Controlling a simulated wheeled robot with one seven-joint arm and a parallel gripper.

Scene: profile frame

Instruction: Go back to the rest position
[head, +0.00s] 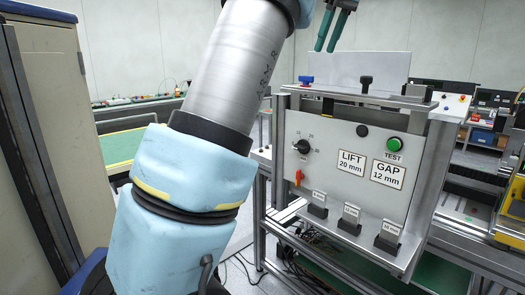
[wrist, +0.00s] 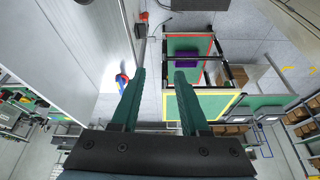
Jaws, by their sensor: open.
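My gripper (head: 331,28) shows at the top of the head view, with two green fingers pointing down, above and behind the grey panel (head: 335,195). Its upper part is cut off by the frame edge. In the wrist view the two green fingers (wrist: 158,98) stand apart with nothing between them, so it is open and empty. The panel carries a black knob, a green TEST button (head: 394,144), a red-orange switch (head: 298,177) and labels reading LIFT 20 mm and GAP 12 mm. I see no contact between the gripper and the panel.
A blue knob (head: 306,80) and a black knob (head: 366,81) stand on the panel's top. A beige cabinet (head: 60,80) is at the left. Benches with equipment stand behind and at the right.

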